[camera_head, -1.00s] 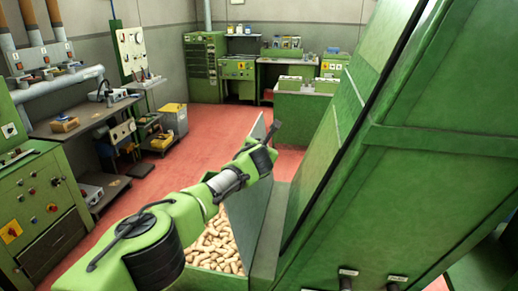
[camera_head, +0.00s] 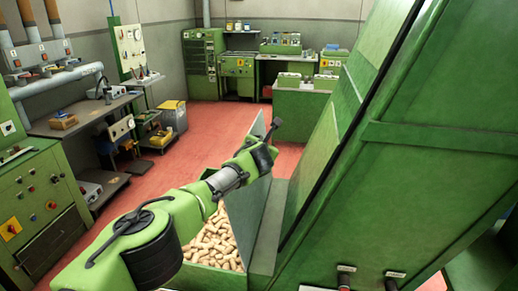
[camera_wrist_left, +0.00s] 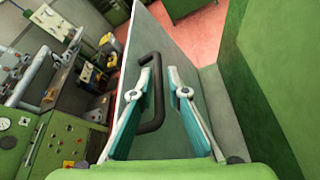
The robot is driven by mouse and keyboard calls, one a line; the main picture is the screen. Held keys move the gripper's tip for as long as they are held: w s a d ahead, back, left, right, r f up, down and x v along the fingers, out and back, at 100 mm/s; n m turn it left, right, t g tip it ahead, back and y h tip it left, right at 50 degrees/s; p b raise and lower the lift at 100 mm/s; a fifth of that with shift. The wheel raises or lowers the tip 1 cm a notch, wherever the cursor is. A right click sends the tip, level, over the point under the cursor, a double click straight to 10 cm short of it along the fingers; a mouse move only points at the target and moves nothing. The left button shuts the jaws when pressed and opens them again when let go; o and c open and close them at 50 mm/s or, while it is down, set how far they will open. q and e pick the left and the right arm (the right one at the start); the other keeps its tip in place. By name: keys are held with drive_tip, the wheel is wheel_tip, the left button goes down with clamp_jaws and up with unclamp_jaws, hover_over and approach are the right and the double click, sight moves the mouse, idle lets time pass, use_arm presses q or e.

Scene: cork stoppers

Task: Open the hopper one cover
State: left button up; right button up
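The hopper cover (camera_head: 253,190), a grey-green panel, stands raised and steeply tilted beside the open hopper (camera_head: 232,222), which is full of cork stoppers (camera_head: 212,238). In the left wrist view the cover (camera_wrist_left: 133,45) carries a dark D-shaped handle (camera_wrist_left: 158,108). My left gripper (camera_wrist_left: 163,68) is open, its two fingers apart at the handle. The left finger overlaps part of the handle; I cannot tell whether it touches. In the head view my left arm reaches over the hopper to the cover, and the fingers cannot be made out. My right gripper is not in view.
A large green machine body (camera_head: 400,150) rises close on the right of the cover. A green control cabinet (camera_head: 35,210) and a workbench (camera_head: 85,112) stand at the left. The red floor (camera_head: 205,130) between them and the back machines is largely clear.

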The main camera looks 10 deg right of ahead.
use_arm(q)
drive_tip(key=shift+v, duration=1.2)
drive_tip(key=v, duration=0.9)
drive_tip(key=shift+s, duration=0.15)
